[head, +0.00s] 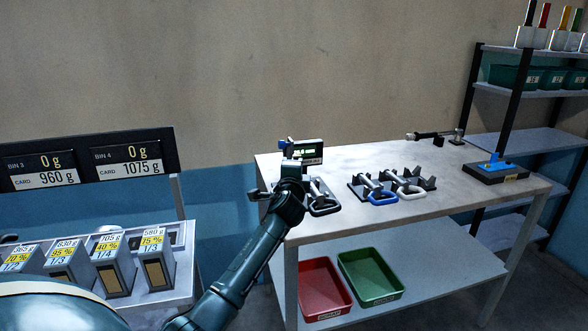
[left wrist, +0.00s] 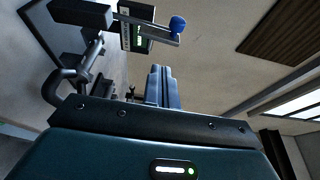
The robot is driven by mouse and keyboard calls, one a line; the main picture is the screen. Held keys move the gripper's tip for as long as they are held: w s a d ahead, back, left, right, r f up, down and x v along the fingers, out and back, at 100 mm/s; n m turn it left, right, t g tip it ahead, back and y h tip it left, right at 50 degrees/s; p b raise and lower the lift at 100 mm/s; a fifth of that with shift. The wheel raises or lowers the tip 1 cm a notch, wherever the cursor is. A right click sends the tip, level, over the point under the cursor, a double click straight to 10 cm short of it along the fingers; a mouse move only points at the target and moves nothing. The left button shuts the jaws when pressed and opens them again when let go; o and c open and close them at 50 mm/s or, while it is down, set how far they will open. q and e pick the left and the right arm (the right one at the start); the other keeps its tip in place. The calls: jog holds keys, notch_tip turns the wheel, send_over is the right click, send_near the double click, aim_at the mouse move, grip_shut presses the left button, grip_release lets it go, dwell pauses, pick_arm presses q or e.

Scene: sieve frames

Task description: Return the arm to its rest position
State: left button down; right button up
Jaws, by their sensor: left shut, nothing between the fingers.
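My left arm comes in from the lower left in the head view and reaches over the left end of the workbench (head: 345,160). My left gripper (head: 291,170) is at that end, in front of a device with a lit green display (head: 312,150). In the left wrist view my left gripper (left wrist: 163,76) has its two fingers together, with nothing held between them. The display device (left wrist: 135,30) and a lever with a blue knob (left wrist: 177,25) appear beyond the fingers, apart from them. My right gripper is not in view.
A dark-handled frame (head: 322,205) is close beside my left wrist. Frames with blue (head: 380,196) and white (head: 408,188) handles stand mid-bench. A red tray (head: 322,290) and a green tray (head: 370,277) are on the lower shelf. Labelled bins (head: 112,268) stand at left.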

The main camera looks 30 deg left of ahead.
pick_arm(q)
jog(key=s+d+f+n+g+h, duration=0.1)
jog(key=s+d+f+h, duration=0.3)
jog(key=s+d+f, duration=0.55)
jog(key=s+d+f+n+g+h, duration=0.1)
jog(key=s+d+f+n+h, duration=0.15)
jog(key=s+d+f, duration=0.65)
jog(key=s+d+f+n+g+h, duration=0.1)
jog(key=s+d+f+n, duration=0.1)
jog(key=s, duration=0.4)
jog(key=s+d+f+n+g+h, duration=0.1)
jog(key=s+d+f+n+h, duration=0.1)
jog(key=s+d+f, duration=0.2)
jog(key=s+d+f+n+g+h+p, duration=0.1)
jog(key=s+d+f+n+h, duration=0.1)
jog(key=s, duration=0.5)
jog(key=shift+s+d+f, duration=0.4)
jog(key=shift+d+f, duration=0.25)
jog(key=shift+d, duration=0.25)
